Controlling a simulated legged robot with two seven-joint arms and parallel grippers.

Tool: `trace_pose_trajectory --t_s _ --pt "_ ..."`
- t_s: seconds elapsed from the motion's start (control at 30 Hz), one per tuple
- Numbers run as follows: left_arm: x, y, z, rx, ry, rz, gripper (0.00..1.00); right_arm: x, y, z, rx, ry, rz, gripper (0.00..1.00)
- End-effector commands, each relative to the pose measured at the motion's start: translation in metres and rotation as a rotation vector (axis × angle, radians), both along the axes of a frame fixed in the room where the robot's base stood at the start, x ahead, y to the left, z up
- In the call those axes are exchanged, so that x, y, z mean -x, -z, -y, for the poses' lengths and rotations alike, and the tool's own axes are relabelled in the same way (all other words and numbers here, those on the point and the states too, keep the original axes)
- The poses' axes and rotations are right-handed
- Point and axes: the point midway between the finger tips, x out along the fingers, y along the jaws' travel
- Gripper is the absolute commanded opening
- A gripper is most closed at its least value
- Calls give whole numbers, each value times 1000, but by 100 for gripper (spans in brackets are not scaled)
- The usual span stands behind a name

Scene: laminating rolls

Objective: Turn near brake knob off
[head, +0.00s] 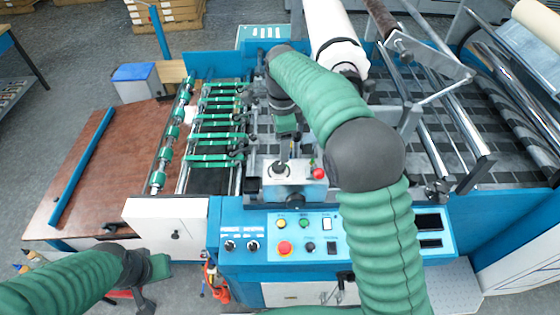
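A black knob (280,168) stands on a small pale box (293,180) above the near control panel, with a red button (318,173) beside it. I cannot tell if it is the near brake knob. Two more dark knobs, a left one (229,245) and a right one (253,246), sit on the panel's left end under labels too small to read. My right gripper (285,135) points down just behind the box, apart from the knobs as far as I can see; its fingers are too small to read. My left gripper (152,285) hangs low in front of the machine, away from the knobs.
The blue control panel (340,222) also carries a larger red button (285,248) and several small buttons. Green belts (215,143) and a brown feed table (110,150) lie to the left. A white roll (330,30) and metal bars stand behind my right arm.

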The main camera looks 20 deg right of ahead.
Motion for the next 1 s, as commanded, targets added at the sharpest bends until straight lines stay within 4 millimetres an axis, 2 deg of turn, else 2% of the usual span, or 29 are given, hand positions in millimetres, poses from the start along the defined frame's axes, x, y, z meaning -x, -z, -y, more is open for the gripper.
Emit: trace_pose_trajectory --t_s 0.1,0.3,0.47,0.7,1.0 --pt "0 -8 0 0 0 0 36 1 30 -3 2 -1 -6 60" --pt "0 -17 0 0 0 1 36 1 70 -6 5 -1 -3 60" --pt "0 -19 0 0 0 1 36 2 85 -5 3 -2 2 60" --pt "0 -18 0 0 0 0 36 0 88 -3 1 -2 1 60" --pt "0 -18 0 0 0 1 36 0 87 -4 2 -2 3 22"
